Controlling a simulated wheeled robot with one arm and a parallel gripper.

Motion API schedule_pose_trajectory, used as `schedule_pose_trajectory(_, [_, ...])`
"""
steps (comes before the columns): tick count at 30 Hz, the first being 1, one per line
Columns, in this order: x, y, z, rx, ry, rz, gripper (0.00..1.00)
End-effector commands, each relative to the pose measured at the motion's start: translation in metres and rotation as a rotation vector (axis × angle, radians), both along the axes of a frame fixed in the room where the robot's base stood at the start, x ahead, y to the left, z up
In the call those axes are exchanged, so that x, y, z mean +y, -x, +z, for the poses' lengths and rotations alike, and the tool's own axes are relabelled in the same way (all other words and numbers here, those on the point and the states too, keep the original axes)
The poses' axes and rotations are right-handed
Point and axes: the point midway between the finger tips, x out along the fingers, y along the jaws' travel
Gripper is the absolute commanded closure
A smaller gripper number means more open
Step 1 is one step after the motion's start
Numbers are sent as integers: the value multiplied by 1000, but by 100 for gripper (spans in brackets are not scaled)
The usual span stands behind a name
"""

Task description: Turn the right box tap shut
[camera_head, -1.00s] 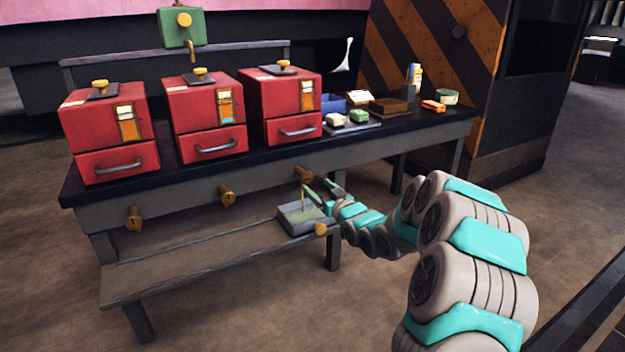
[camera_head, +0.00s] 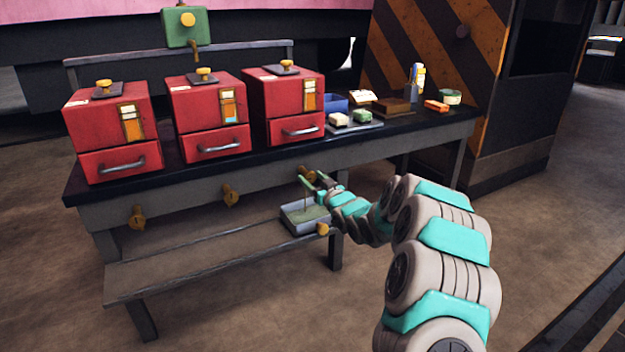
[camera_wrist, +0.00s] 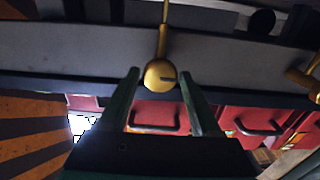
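The right box tap (camera_head: 308,173) is a brass fitting on the front of the bench below the right red box (camera_head: 284,105). My gripper (camera_head: 312,182) is right at it and partly hides it in the head view. In the wrist view the tap's round brass knob (camera_wrist: 159,76), with a dark slot mark, appears between the two green fingertips of my open gripper (camera_wrist: 159,80). I cannot tell whether the fingers touch it. A thin yellowish line runs from the tap toward a grey tray (camera_head: 290,222) with greenish contents.
The tray sits on the right end of a low shelf (camera_head: 190,262), with a brass knob (camera_head: 323,229) at its front. Two more brass taps, the middle (camera_head: 231,196) and left (camera_head: 137,216), are along the bench front. Floor in front is clear.

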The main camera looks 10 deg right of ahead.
Motion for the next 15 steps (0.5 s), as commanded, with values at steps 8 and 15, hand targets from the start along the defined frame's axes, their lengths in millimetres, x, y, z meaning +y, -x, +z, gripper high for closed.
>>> schedule_pose_trajectory(8, [0,0,0,0,0,0,68])
schedule_pose_trajectory(15, [0,0,0,0,0,0,95])
